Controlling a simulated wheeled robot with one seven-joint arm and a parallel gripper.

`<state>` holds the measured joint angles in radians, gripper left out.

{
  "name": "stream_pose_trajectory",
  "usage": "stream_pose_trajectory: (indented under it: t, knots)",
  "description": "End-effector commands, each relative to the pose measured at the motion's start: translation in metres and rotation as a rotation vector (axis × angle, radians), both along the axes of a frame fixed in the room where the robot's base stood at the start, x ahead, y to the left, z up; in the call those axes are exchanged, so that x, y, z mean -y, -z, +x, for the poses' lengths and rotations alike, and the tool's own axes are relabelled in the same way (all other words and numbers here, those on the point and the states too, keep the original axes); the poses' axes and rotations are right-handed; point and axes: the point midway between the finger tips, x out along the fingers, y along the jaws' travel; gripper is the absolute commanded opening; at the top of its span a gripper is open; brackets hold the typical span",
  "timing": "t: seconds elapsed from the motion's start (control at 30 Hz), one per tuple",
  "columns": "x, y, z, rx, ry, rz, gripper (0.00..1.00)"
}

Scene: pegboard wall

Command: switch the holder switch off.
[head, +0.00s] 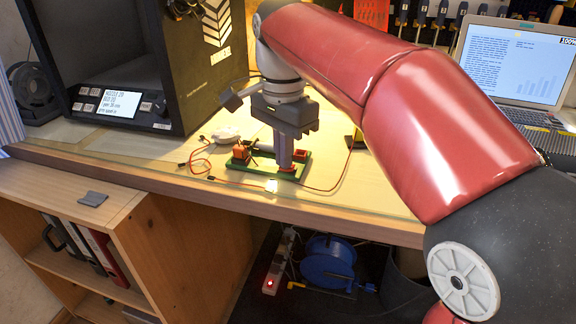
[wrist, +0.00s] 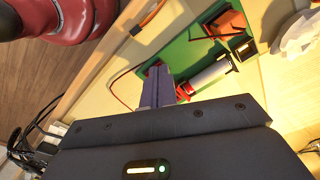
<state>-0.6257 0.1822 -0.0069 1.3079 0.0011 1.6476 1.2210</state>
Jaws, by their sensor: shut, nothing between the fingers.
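The holder is a green board (head: 241,162) on the wooden table, with red-orange parts at both ends and a pale cylinder, perhaps a battery, between them. In the wrist view the green board (wrist: 182,50) carries an orange block (wrist: 228,22) and the pale cylinder (wrist: 210,75). My gripper (head: 285,163) is shut and points down at the board's right part, close to the red piece (head: 300,155). Contact cannot be told. In the wrist view the shut fingers (wrist: 160,80) lie over the board's end. I cannot make out the switch lever; the fingers may hide it.
Red and black wires (head: 200,160) run loosely over the table around the board. A white object (head: 226,134) lies behind it. A black 3D-printer-like machine (head: 150,60) stands at left, a laptop (head: 515,60) at right. The table's front edge is close.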

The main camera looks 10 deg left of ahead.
Motion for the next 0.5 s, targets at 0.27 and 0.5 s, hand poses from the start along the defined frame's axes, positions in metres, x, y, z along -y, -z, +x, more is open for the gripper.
stream_pose_trajectory:
  t: [0.27, 0.5]
  knots:
    - [0.0, -0.016, 0.0, -0.005, 0.0, -0.004, 0.0]
    - [0.0, -0.035, 0.0, -0.004, 0.0, -0.002, 0.0]
